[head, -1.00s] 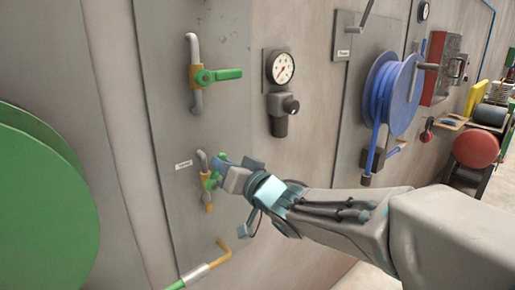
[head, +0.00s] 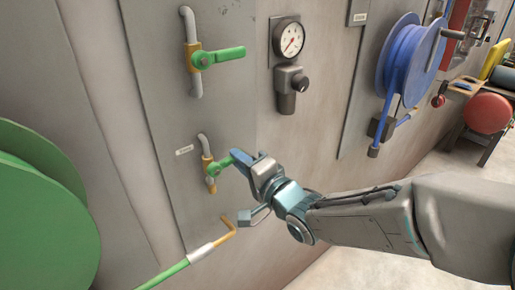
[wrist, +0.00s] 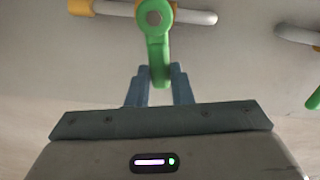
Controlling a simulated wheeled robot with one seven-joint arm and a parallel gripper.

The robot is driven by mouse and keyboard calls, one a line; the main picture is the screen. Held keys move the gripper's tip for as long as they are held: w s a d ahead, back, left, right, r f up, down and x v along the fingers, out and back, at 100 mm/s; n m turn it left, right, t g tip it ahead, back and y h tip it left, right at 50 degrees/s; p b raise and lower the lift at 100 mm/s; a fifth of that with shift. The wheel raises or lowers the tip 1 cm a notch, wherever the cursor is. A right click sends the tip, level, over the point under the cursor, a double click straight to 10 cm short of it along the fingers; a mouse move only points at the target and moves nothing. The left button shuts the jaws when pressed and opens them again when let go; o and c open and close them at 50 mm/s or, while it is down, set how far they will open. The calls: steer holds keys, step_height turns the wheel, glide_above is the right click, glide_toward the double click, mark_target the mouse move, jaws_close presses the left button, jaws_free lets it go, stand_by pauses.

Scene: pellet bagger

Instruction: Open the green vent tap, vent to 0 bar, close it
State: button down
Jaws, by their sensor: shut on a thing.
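The lower green tap (head: 212,170) sits on a bent pipe on the grey wall panel, beside a small label (head: 184,150) too small to read. Its handle points right, across the pipe. My gripper (head: 238,158) is shut on the handle's end. In the wrist view the green handle (wrist: 158,50) hangs down between the blue fingers of my gripper (wrist: 158,88), square to its pipe. A round gauge (head: 289,39) is at the upper right; its dial is too small to read.
An upper green-handled tap (head: 217,57) is above, its handle pointing right. A bent yellow pipe end with a green hose (head: 165,277) is below. A green reel (head: 35,205) is at left, a blue hose reel (head: 408,60) at right.

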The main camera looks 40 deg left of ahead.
steer(key=shift+f+m+p, duration=0.45)
steer(key=shift+f+m, duration=0.1)
steer(key=shift+m, duration=0.55)
steer(key=shift+f, duration=0.1)
steer(key=c, duration=1.3)
jaws_free()
steer(key=s+d, duration=0.1)
steer(key=d, duration=0.3)
steer(key=d+b, duration=0.1)
steer(key=d, duration=0.4)
steer(key=s+d, duration=0.1)
steer(key=d, duration=0.3)
steer(key=shift+s+d+b, duration=0.25)
steer(key=shift+s+b, duration=0.05)
steer(key=shift+b, duration=0.1)
